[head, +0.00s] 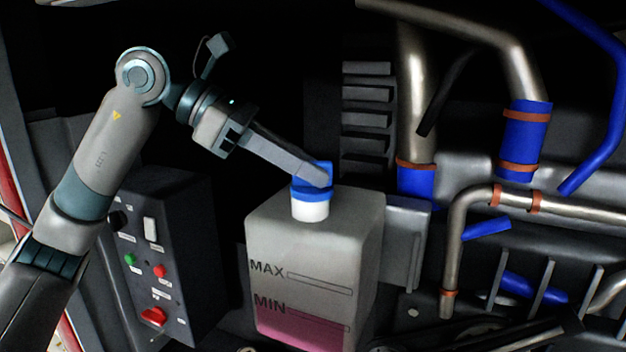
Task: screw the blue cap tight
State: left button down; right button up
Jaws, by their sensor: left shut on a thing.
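The blue cap (311,194) sits on the white neck (310,211) of a translucent tank (312,255). The tank is marked MAX and MIN, with pink liquid low at its bottom, around the MIN mark. My left gripper (318,178) reaches in from the left and is shut on the cap's raised top part. Its fingers hide part of the cap, and I cannot tell how tight the cap is. My right gripper is not in view.
A dark control box (160,255) with green and red buttons and a red switch stands left of the tank. Metal pipes (415,90) with blue hoses (526,138) and copper-coloured clamps fill the right side. A grey bracket (408,240) is close to the tank's right side.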

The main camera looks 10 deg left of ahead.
pick_arm(q)
jog(key=shift+f+m+g, duration=0.4)
jog(key=shift+m+g, duration=0.4)
jog(key=shift+p, duration=0.3)
jog(key=shift+r+m+g+p, duration=0.1)
jog(key=shift+m+g+p, duration=0.4)
jog(key=shift+m+g, duration=0.15)
jog(key=shift+m+g+p, duration=0.3)
jog(key=shift+m+g, duration=0.25)
jog(key=c, duration=1.7)
grip_release()
